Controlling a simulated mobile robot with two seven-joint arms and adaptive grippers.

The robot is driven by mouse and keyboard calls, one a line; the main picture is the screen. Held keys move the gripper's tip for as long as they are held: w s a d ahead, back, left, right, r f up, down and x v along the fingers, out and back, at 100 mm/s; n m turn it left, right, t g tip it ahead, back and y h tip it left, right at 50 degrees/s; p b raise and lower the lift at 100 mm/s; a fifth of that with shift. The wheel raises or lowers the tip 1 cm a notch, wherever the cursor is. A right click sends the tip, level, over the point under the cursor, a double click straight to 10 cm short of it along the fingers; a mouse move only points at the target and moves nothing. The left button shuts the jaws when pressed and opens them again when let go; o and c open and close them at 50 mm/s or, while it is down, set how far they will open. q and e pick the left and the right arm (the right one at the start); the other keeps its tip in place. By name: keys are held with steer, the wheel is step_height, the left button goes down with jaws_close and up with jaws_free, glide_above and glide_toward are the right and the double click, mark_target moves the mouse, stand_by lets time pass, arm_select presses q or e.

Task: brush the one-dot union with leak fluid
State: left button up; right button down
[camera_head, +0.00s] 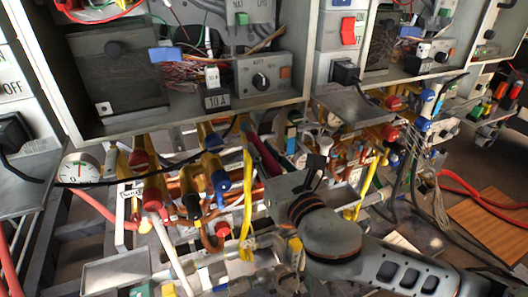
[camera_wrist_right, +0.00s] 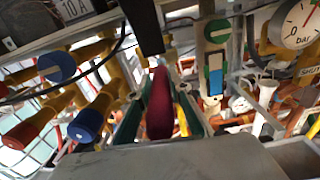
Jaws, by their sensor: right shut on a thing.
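My right gripper (camera_head: 272,168) is in front of the pipework below the middle heater. It is shut on a dark red, rounded handle (camera_head: 262,150), which also shows between the green-sided fingers in the right wrist view (camera_wrist_right: 160,108). The handle looks like part of a brush, but no bristles can be made out. I cannot tell whether its far end touches anything. Several pipe fittings are close by, but no dot mark can be read on them, so I cannot pick out the one-dot union. No leak fluid can be made out. My left gripper is not in view.
Yellow pipes with a red cap (camera_head: 139,158) and a blue cap (camera_head: 221,181) hang left of my right gripper. A pressure gauge (camera_head: 80,170) is at the far left. A yellow strap (camera_head: 247,205) and black cables crowd the area. A wooden board (camera_head: 490,225) lies at right.

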mark_target(271, 160)
steer(key=shift+x, duration=1)
stand_by(0.3)
steer(key=shift+w+d, duration=0.25)
steer(key=shift+d, duration=0.35)
steer(key=shift+w+d, duration=0.25)
steer(key=shift+d, duration=0.4)
steer(key=shift+w+d, duration=0.25)
steer(key=shift+d, duration=0.35)
steer(key=shift+s+a, duration=0.25)
steer(key=shift+a, duration=0.4)
steer(key=shift+s+a, duration=0.25)
steer(key=shift+a, duration=0.4)
steer(key=shift+s+a, duration=0.25)
steer(key=shift+a, duration=0.4)
steer(key=shift+d, duration=0.1)
steer(key=shift+v, duration=2.9)
